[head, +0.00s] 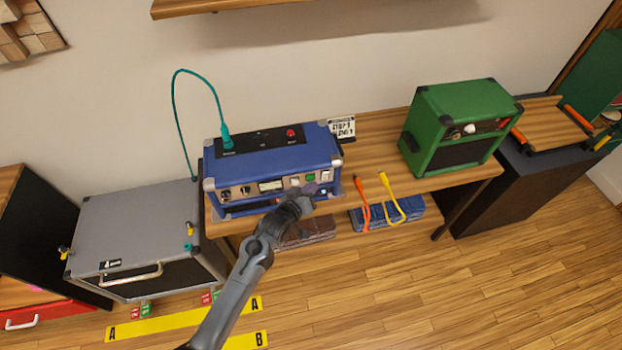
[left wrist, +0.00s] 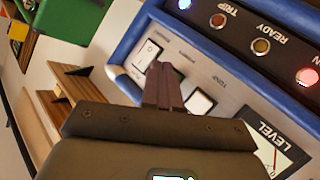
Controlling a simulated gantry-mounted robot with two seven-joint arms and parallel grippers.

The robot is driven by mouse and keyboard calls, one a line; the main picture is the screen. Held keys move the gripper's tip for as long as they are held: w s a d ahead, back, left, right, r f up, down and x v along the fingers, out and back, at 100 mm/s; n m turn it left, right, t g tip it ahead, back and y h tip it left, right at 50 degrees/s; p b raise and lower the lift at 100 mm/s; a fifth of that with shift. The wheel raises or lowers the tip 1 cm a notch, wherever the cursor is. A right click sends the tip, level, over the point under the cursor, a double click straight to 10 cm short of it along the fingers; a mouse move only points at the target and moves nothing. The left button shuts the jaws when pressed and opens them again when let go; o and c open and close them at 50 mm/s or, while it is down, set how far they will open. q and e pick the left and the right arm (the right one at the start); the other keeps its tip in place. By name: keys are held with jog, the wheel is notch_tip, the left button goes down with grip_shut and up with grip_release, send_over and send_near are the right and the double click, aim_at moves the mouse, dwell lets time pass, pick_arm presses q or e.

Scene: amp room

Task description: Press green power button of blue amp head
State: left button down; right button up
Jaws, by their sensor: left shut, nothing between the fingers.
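The blue amp head (head: 272,163) stands on the wooden table, its front panel facing me. Its green power button (head: 310,177) shows in the head view between two pale switches on the right part of the panel. My left gripper (head: 316,190) is shut and empty, its fingertips just in front of the panel close below the green button. In the left wrist view the shut fingers (left wrist: 164,84) point at the panel between two white switches (left wrist: 147,54). My right gripper is not in view.
A green amp (head: 462,127) stands to the right on the table. Orange and yellow cables (head: 386,190) lie over the table's front edge. A grey cabinet (head: 135,228) stands at the left. A teal cable (head: 176,110) rises from the blue amp's top.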

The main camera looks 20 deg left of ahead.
pick_arm(q)
jog(key=shift+s+d, duration=0.1)
jog(key=s+d+p, duration=0.1)
jog(key=s, duration=0.1)
jog(key=s+d+p, duration=0.2)
jog(key=shift+s+d+p, duration=0.2)
jog(key=shift+s+p, duration=0.1)
jog(key=shift+s, duration=0.05)
dwell(0.3)
dwell(0.4)
